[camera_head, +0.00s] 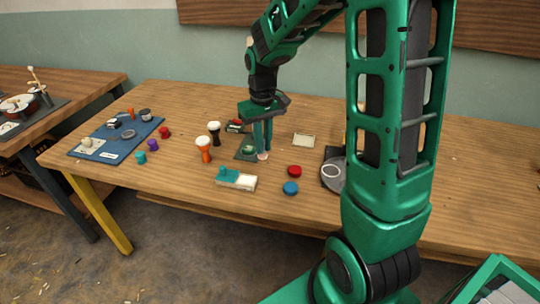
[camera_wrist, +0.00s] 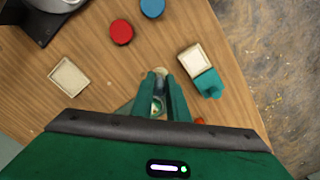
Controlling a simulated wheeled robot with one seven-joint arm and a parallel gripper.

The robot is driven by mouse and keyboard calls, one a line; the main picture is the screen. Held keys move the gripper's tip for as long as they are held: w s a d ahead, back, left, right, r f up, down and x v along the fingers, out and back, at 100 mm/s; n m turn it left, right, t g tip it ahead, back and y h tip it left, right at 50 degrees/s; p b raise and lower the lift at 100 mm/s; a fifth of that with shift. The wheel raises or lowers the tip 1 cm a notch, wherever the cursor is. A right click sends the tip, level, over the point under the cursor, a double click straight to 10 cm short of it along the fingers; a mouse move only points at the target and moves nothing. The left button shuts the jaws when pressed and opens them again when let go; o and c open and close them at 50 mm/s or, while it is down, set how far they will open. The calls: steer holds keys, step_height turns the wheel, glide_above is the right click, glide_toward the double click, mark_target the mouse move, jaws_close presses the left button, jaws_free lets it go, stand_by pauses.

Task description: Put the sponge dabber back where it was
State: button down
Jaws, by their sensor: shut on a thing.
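My gripper (camera_head: 262,148) is in the middle of the table, its fingers pointing down. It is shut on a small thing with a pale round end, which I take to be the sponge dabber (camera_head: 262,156). The pale end also shows between the fingertips in the wrist view (camera_wrist: 160,71); the fingers hide the rest. A dark green square mat (camera_head: 240,155) with a small green round thing (camera_head: 248,149) lies just left of and behind the fingers. I cannot tell whether the dabber touches the table.
A white tray with a teal part (camera_head: 237,180) lies in front. Red (camera_head: 294,171) and blue (camera_head: 290,188) round tins are at front right. A pale square dish (camera_head: 304,140) is behind right.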

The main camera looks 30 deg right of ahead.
steer(key=shift+s+d+f, duration=0.1)
steer(key=shift+d+f, duration=0.45)
steer(key=shift+f, duration=0.45)
steer(key=shift+w+d+f, duration=0.1)
steer(key=shift+d+f, duration=0.45)
steer(key=shift+f, duration=0.45)
steer(key=shift+s+d+f, duration=0.1)
steer(key=shift+d+f, duration=0.45)
steer(key=shift+f, duration=0.45)
steer(key=shift+f, duration=0.1)
steer(key=c, duration=1.7)
jaws_free()
